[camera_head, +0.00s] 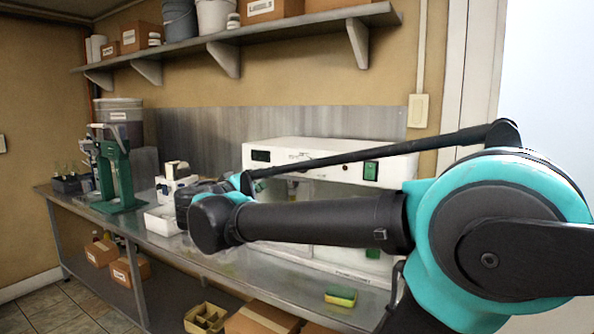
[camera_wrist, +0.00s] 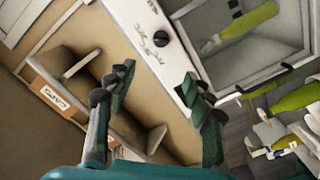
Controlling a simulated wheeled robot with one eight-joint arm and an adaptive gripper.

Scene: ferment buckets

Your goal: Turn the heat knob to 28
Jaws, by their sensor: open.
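The heat knob (camera_wrist: 160,38) is a round black knob on a white panel in the wrist view, with small dark markings around it. The panel belongs to a white cabinet (camera_head: 330,148) in the head view, which has a dark display and a green switch (camera_head: 370,170); my arm crosses its front. My gripper (camera_wrist: 157,80) is open and empty, its dark green fingers spread apart. The knob shows above the gap between the fingertips, with nothing touching it. I cannot read the knob's setting.
The cabinet's glass door (camera_wrist: 250,35) shows a green bottle behind it. The steel bench (camera_head: 205,258) carries a green-and-yellow sponge (camera_head: 341,296) and a green stand (camera_head: 120,178). A wall shelf (camera_head: 240,37) with buckets and boxes runs above.

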